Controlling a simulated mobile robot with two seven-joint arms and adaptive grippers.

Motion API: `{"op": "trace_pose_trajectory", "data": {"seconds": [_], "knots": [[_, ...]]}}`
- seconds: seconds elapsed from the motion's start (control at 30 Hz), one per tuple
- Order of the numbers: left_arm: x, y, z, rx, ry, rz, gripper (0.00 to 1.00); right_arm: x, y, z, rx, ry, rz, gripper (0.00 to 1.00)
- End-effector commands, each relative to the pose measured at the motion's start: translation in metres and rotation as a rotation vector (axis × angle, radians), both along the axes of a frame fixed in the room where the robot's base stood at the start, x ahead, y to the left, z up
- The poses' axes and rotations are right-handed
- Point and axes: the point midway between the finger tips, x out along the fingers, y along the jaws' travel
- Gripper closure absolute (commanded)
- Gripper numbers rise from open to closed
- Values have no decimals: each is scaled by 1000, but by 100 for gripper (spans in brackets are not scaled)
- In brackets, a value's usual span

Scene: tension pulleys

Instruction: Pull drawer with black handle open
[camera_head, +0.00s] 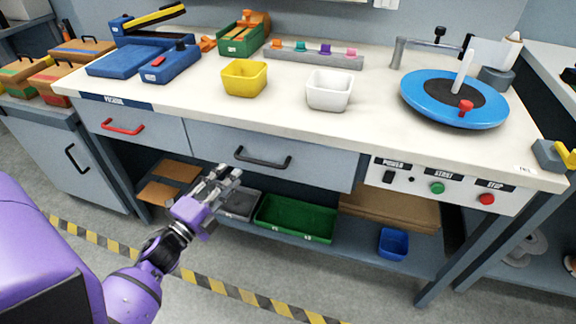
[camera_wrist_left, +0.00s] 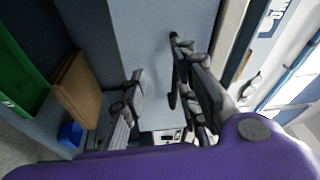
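The drawer (camera_head: 300,160) with the black handle (camera_head: 262,158) is in the middle of the workbench front. Its grey front looks flush with the bench, so it is closed. My left gripper (camera_head: 230,173) is just below and left of the handle, with its fingers spread and nothing held. In the left wrist view, the grey drawer front (camera_wrist_left: 150,40) fills the middle. The dark handle (camera_wrist_left: 175,75) appears close to the right finger, and contact cannot be told. The gripper (camera_wrist_left: 158,58) is open there. My right gripper is out of view.
A drawer with a red handle (camera_head: 122,127) is to the left, and a panel with buttons (camera_head: 437,187) to the right. A green crate (camera_head: 297,217) and a blue bin (camera_head: 393,243) stand on the lower shelf. Yellow (camera_head: 244,78) and white bins (camera_head: 329,90) stand on the bench top.

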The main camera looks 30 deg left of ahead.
Motion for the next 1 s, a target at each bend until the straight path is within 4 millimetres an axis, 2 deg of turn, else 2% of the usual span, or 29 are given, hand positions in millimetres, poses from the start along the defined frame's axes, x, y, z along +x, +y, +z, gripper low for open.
{"op": "trace_pose_trajectory", "data": {"seconds": [0.03, 0.13, 0.27, 0.43, 0.7, 1.0], "knots": [[-5, 1, 5, 81, -21, -23, 72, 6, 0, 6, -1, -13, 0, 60], [-9, -13, 13, 189, -64, -77, 72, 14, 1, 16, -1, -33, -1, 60], [-7, -21, 18, 241, -90, -100, 72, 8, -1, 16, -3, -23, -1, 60], [16, -25, 23, 242, -91, -99, 72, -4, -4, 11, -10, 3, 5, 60], [55, -31, 29, 239, -89, -98, 72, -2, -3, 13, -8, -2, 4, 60], [65, -33, 29, 237, -86, -98, 72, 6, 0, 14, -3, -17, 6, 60]]}}
